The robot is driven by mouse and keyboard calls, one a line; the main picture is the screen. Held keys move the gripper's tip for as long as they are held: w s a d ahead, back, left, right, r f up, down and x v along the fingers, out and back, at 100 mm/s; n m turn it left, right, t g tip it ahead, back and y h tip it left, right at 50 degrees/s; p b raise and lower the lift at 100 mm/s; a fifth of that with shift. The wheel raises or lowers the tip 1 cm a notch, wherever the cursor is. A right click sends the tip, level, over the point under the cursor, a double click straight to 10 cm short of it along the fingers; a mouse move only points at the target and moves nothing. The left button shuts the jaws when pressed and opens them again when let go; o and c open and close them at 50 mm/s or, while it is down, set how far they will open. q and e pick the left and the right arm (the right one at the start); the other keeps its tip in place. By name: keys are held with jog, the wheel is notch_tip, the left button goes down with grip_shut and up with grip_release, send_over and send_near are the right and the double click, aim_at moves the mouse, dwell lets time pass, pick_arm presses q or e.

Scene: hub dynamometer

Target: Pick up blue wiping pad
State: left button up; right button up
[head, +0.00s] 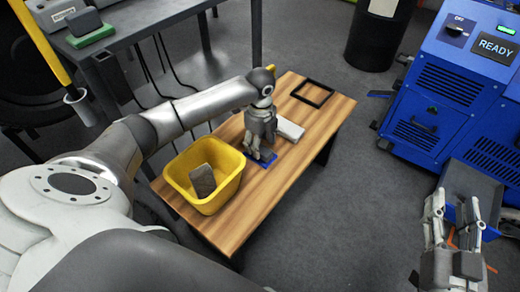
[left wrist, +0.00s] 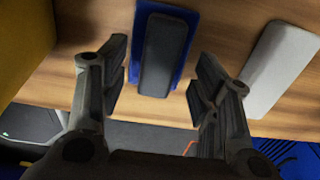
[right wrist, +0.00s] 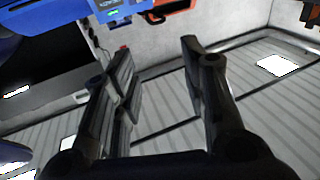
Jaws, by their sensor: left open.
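The blue wiping pad (head: 269,162) lies on the wooden bench. In the left wrist view it is a blue sheet (left wrist: 187,52) with a dark grey grip block (left wrist: 165,55) on top. My left gripper (head: 258,154) is over the pad in the head view and partly hides it. My right gripper (head: 451,222) is at the right of the head view, away from the bench. Its fingers (right wrist: 160,70) are apart and empty.
A yellow bin (head: 222,198) with a dark grey block (head: 203,181) stands left of the pad. A white block (head: 290,130) lies close on the other side. A black frame (head: 312,94) lies at the bench's far end. A blue machine (head: 450,85) stands at the right.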

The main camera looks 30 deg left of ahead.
pick_arm(q)
notch_tip(320, 180, down, 2)
jog(key=shift+f+b, duration=0.25)
jog(key=shift+b, duration=0.25)
jog(key=shift+f, duration=0.2)
pick_arm(e)
notch_tip(320, 180, up, 6)
jog(key=s+t+y, duration=0.1)
jog(key=t, duration=0.2)
jog(key=shift+s+a+t, duration=0.15)
jog(key=shift+a+t, duration=0.1)
jog(key=shift+t, duration=0.15)
jog(key=shift+r, duration=0.1)
pick_arm(q)
jog(key=c, duration=1.1)
jog(key=shift+r, duration=0.1)
